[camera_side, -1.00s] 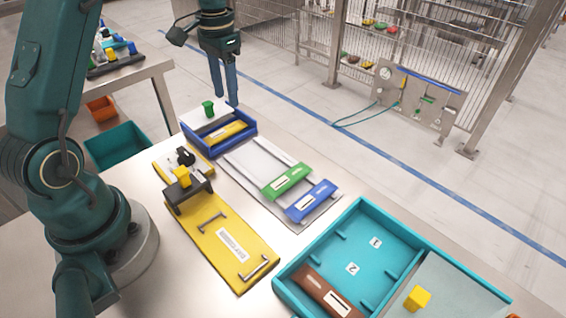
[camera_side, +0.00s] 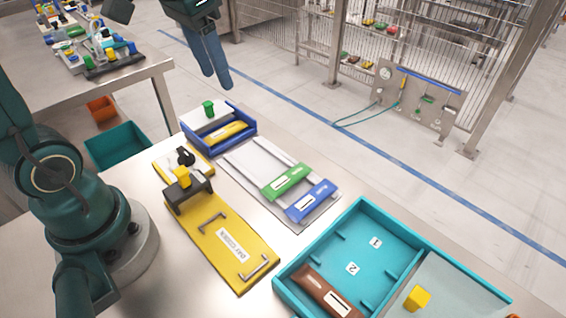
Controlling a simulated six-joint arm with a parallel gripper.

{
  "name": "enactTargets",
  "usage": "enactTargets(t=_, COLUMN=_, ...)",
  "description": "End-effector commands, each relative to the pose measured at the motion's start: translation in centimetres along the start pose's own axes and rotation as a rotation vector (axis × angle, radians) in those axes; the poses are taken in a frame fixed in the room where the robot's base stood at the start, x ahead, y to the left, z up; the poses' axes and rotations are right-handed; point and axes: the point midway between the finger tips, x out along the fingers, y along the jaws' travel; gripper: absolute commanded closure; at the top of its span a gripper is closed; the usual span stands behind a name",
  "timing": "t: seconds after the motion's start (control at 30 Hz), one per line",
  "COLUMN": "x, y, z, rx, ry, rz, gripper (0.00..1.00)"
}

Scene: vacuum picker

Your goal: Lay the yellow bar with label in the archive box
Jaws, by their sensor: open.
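A yellow bar (camera_side: 226,131) with a pale label lies in the small blue box (camera_side: 249,141) at the back of the table. The teal box (camera_side: 400,242), apparently the archive box, stands at the front right; its floor has low ribs and tags marked 1 and 2. A brown bar with a label (camera_side: 326,292) lies along its near side. The bay floor by the tags is bare. My gripper (camera_side: 217,79) is open and empty, high above and behind the blue box, with its top cut off by the picture edge.
A grey panel with a yellow knob (camera_side: 417,297) adjoins the teal box. A green bar (camera_side: 289,181) and a blue bar (camera_side: 311,201) lie on a railed plate (camera_side: 245,160). A yellow board with two handles (camera_side: 205,240) lies at left.

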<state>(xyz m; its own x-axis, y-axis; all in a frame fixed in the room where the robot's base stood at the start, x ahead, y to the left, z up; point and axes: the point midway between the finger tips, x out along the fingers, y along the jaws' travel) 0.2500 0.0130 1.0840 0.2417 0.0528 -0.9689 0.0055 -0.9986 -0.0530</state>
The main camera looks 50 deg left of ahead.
Motion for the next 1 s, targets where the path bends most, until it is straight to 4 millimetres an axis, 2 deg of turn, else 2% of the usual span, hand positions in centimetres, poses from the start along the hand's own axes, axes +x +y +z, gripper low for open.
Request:
enactTargets(t=0.03, x=-0.5, y=1.1, z=1.3, rx=0.005, ry=0.037, rz=0.001, gripper=0.49)
enactTargets(t=0.2, x=-0.5, y=3.6, z=5.4, rx=-0.001, ry=0.141, rz=0.016, gripper=0.49)
enactTargets(t=0.4, x=0.5, y=5.1, z=8.7, rx=-0.009, ry=0.224, rz=0.042, gripper=0.49)
enactTargets(t=0.6, x=1.1, y=5.5, z=9.8, rx=-0.014, ry=0.249, rz=0.052, gripper=0.49)
enactTargets(t=1.0, x=1.1, y=5.5, z=9.8, rx=-0.014, ry=0.248, rz=0.052, gripper=0.49)
